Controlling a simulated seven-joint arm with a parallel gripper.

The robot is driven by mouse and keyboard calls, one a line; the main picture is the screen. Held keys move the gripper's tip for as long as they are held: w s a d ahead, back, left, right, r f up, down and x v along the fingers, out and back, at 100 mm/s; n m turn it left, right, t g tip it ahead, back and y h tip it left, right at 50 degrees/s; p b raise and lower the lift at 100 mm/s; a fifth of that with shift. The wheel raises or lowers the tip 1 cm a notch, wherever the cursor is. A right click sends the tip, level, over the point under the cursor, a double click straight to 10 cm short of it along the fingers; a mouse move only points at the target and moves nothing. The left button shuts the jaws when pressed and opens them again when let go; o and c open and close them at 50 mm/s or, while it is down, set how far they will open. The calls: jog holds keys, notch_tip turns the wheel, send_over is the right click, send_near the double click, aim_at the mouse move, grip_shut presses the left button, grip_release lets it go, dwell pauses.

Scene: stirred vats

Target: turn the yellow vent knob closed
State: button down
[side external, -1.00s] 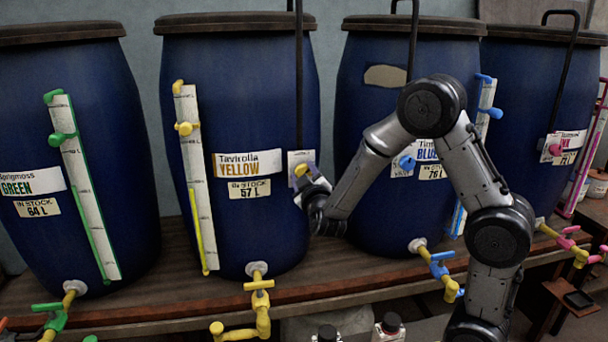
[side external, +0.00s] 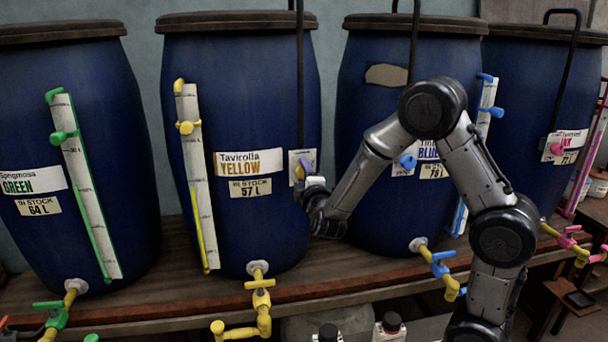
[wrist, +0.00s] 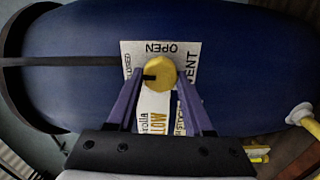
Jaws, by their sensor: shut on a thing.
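The yellow vent knob (wrist: 159,72) sits on a white plate (wrist: 190,50) marked OPEN and VENT, with a partly covered word ending in "OSED" at its left. The knob's black mark points left, towards that word. My gripper (wrist: 160,80) is shut on the knob, one purple finger on each side. In the side external view the knob (side external: 299,172) shows as a small yellow patch on the yellow vat (side external: 240,110), right of its labels. My gripper (side external: 305,170) covers part of knob and plate there.
A black pipe (side external: 299,80) runs down the vat just above the plate. The blue vat (side external: 360,120) stands close to the right, behind my arm. The yellow sight gauge (side external: 195,150) and bottom tap (side external: 261,300) are clear of my gripper.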

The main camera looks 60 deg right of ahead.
jog(key=shift+n, duration=0.5)
jog(key=shift+c, duration=1.5)
grip_release()
jog(key=shift+s+a, duration=0.1)
jog(key=v, duration=1.3)
jog(key=shift+s+a, duration=0.2)
jog(key=shift+s, duration=0.05)
jog(key=shift+d, duration=0.1)
